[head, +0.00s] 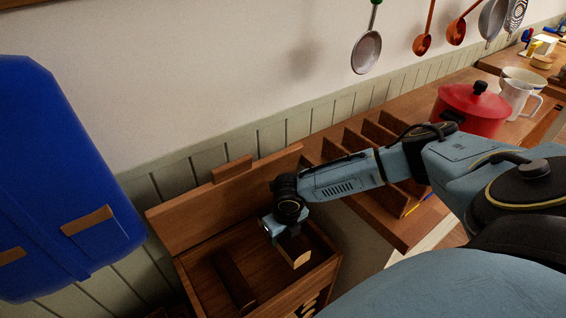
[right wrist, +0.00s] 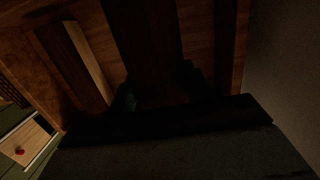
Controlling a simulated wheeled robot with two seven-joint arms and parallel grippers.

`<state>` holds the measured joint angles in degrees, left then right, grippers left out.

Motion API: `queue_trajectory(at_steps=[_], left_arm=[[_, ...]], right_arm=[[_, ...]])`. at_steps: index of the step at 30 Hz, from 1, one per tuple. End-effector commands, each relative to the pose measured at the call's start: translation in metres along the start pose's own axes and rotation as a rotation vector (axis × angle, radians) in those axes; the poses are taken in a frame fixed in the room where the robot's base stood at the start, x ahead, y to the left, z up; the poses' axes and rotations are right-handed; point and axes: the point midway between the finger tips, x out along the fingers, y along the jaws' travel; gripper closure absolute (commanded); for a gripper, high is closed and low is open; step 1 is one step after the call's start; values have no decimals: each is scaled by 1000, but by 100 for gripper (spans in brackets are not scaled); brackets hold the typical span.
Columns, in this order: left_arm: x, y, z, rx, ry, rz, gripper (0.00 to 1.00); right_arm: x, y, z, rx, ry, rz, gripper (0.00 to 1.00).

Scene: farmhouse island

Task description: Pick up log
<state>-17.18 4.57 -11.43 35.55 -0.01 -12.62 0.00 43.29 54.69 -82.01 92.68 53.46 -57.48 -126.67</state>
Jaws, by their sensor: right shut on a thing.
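My right gripper (head: 286,232) reaches down into an open wooden box (head: 190,268). It is shut on a log (head: 296,259), whose pale cut end faces the head camera. In the dark right wrist view this log (right wrist: 143,45) runs up from between my fingers (right wrist: 158,95). I cannot tell whether it is clear of the box floor. A second, darker log (head: 234,280) lies apart from it in the box, to the left. It also shows in the right wrist view (right wrist: 72,62). My left gripper is not in view.
The box's raised back board (head: 215,205) stands against the wall. A wooden counter with dividers (head: 345,150) is to the right, carrying a red pot (head: 473,108) and a white pitcher (head: 519,97). A large blue object (head: 60,170) fills the left. Ladles (head: 367,52) hang above.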

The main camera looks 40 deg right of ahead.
Motion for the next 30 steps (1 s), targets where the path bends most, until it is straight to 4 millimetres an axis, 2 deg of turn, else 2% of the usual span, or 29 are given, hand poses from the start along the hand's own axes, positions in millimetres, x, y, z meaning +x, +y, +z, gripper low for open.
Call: queue_trajectory(at_steps=[1,4,6,10,21,24,30], left_arm=[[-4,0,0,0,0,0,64],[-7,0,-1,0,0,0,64],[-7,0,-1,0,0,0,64],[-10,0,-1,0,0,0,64],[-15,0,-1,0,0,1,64],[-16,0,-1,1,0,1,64],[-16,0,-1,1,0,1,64]], right_arm=[[-13,0,3,0,-4,1,82],[-32,0,5,0,-3,1,82],[-28,13,-11,-5,4,4,82],[-30,32,-34,-5,3,4,82],[-40,98,-114,-3,3,5,82],[-41,109,-128,-2,2,4,82],[-43,121,-142,0,0,2,82]])
